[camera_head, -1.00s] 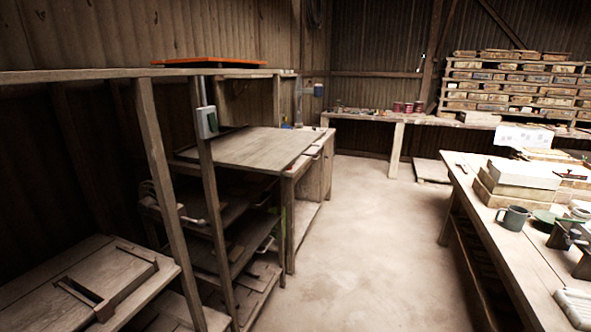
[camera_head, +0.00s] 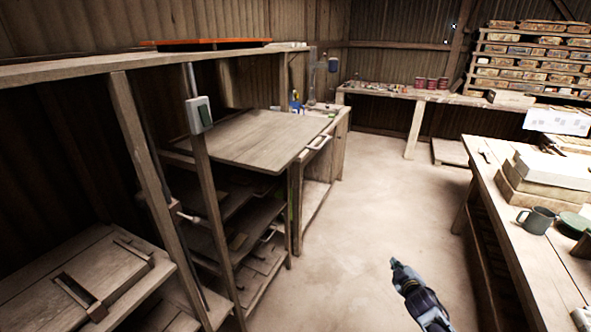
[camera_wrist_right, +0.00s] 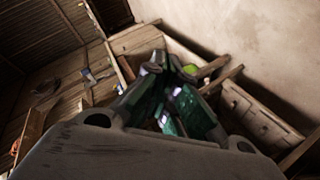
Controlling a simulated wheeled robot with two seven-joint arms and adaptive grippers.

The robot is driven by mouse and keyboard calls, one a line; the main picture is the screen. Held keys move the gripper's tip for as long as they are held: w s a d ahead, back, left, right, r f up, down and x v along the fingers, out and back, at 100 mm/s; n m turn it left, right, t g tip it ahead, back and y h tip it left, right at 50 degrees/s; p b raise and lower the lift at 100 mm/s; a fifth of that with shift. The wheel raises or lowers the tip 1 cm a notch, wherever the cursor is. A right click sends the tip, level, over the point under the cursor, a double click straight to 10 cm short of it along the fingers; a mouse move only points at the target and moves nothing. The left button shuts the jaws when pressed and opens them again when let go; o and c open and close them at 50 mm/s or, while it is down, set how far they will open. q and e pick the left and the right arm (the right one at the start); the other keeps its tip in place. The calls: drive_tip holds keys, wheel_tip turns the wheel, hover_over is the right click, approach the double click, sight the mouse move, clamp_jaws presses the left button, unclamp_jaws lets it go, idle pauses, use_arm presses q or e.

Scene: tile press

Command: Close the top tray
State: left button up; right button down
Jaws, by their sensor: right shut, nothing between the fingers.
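The top tray (camera_head: 250,138) is a flat, pale wooden board at the upper level of the wooden rack on the left in the head view. It juts out past the rack post toward the aisle. My right gripper (camera_head: 396,266) is low in the head view, over the floor to the right of the tray and clearly apart from it. Its dark fingers are together and empty; they also show in the right wrist view (camera_wrist_right: 172,72). My left gripper is not in view.
Lower shelves (camera_head: 255,228) sit below the tray. A rack post (camera_head: 212,185) carries a grey-green switch box (camera_head: 198,114). A workbench (camera_head: 497,205) with a mug (camera_head: 537,219) stands at the right. The floor (camera_head: 370,205) between is clear.

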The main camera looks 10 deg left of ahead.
drive_tip(key=w+a+r+n+t+y+p, duration=0.1)
drive_tip(key=w+a+r+n+y, duration=0.3)
drive_tip(key=r, duration=0.7)
drive_tip(key=a+r+n+t+y+p, duration=0.1)
drive_tip(key=a+r+n+t+y, duration=0.15)
drive_tip(key=r+n, duration=0.55)
drive_tip(key=w+a+r+n+t+y+p, duration=0.1)
drive_tip(key=w+a+r+n+y, duration=0.15)
drive_tip(key=r, duration=1.05)
drive_tip(key=s+a+r+n+g+y, duration=0.6)
drive_tip(key=a+n, duration=0.3)
drive_tip(key=n, duration=0.4)
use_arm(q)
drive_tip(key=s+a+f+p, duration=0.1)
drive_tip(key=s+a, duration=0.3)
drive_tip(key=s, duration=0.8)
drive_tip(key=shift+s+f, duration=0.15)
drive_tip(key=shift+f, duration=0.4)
use_arm(e)
drive_tip(key=s+a+n+g+y, duration=0.2)
drive_tip(key=s+a+n+g, duration=0.4)
drive_tip(key=s+n, duration=0.3)
drive_tip(key=n, duration=0.3)
drive_tip(key=shift+s, duration=0.35)
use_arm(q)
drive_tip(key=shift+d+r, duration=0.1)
use_arm(e)
drive_tip(key=shift+w+a+r, duration=0.1)
drive_tip(key=shift+a, duration=0.1)
